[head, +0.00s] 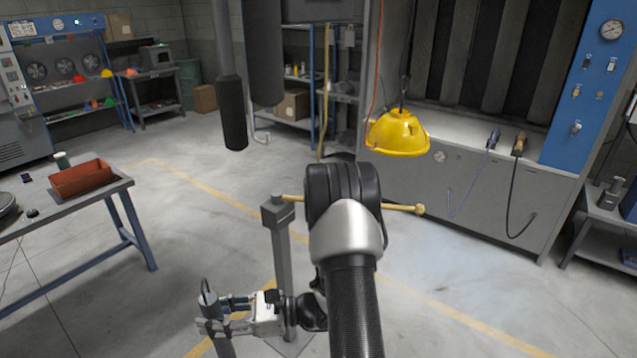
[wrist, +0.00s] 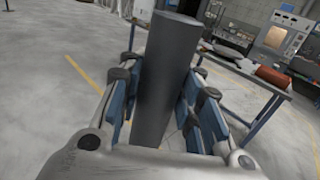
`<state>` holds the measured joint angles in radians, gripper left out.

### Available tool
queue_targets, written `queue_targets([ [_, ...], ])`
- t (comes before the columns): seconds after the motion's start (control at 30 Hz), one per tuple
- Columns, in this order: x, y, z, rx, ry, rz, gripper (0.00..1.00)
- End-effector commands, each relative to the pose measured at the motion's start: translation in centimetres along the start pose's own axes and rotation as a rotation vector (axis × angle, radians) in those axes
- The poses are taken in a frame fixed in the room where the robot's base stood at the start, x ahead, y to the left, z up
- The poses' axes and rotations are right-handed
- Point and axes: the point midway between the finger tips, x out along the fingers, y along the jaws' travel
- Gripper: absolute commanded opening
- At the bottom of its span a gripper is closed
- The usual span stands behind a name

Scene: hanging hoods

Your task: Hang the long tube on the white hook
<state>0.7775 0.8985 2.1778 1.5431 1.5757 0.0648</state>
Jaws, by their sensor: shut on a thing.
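My gripper (head: 235,314) is low at the left of my arm in the head view. It is shut on the long tube (head: 209,306), a dark grey cylinder with a thin loop at its top. In the wrist view the tube (wrist: 167,80) stands between the blue-padded fingers, slightly tilted, its flat end at the top of the picture. Its lower part is cut off in the head view. A small white hook (head: 263,138) shows beyond the hanging dark cylinders, well above and right of my gripper. What carries it is hidden.
Two dark cylinders, one slim (head: 233,115) and one wide (head: 263,55), hang at the top. A yellow hood (head: 398,133) hangs to the right. A table (head: 120,190) with a red bin stands left.

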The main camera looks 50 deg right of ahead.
Motion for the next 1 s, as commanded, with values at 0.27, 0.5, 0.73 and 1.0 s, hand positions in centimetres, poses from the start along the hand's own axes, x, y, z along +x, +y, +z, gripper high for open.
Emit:
queue_targets([
  [0.27, -7.5, -1.9, 9.7, -0.003, -0.003, -0.146, 0.00],
  [0.5, -13.9, -2.3, 16.9, -0.004, -0.002, -0.269, 0.00],
  [0.73, -19.3, -1.6, 23.2, -0.002, -0.001, -0.380, 0.00],
  [1.0, -22.7, -0.7, 27.1, -0.001, 0.001, -0.454, 0.00],
])
